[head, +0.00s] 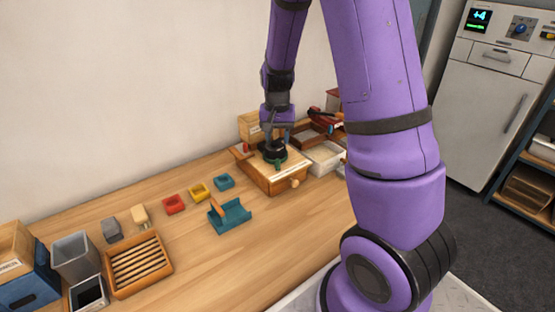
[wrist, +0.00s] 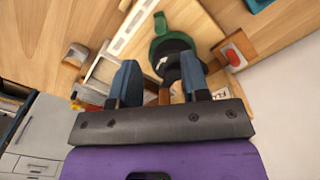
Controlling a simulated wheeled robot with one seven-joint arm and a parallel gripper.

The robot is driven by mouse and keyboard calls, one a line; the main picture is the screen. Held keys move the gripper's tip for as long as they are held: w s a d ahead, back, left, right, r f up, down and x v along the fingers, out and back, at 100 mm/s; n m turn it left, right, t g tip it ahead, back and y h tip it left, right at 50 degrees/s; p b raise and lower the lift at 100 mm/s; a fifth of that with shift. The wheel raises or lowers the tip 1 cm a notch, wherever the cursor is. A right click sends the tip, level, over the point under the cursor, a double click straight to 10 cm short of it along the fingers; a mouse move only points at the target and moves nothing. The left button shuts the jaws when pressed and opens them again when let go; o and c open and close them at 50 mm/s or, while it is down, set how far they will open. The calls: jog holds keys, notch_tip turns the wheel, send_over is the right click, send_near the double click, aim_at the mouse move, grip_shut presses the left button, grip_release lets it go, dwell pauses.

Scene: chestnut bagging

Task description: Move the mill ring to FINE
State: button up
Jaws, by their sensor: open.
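The wooden mill (head: 264,184) stands at the back of the bench, with a label strip along its top edge and a round knob on its front. On its top is a round black part with a green ring (head: 281,166) at its base; I take the green ring as the mill ring. In the wrist view the green ring (wrist: 181,19) has a tab sticking out on one side. My gripper (head: 276,140) is open, pointing down just over the black part. In the wrist view its two blue fingers (wrist: 160,72) are apart, one overlapping the black part. The FINE mark is not readable.
A red-topped piece (wrist: 234,57) sits at the mill's corner. Pale trays (head: 325,157) stand close on its right. A teal holder (head: 232,216) and small red, yellow and teal dishes lie left of it. A slatted wooden tray (head: 137,265) is further left. Bare bench lies in front.

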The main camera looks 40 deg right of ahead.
aim_at(277, 162)
notch_tip(277, 162, down, 8)
jog(key=shift+f, duration=0.2)
dwell(0.3)
grip_shut()
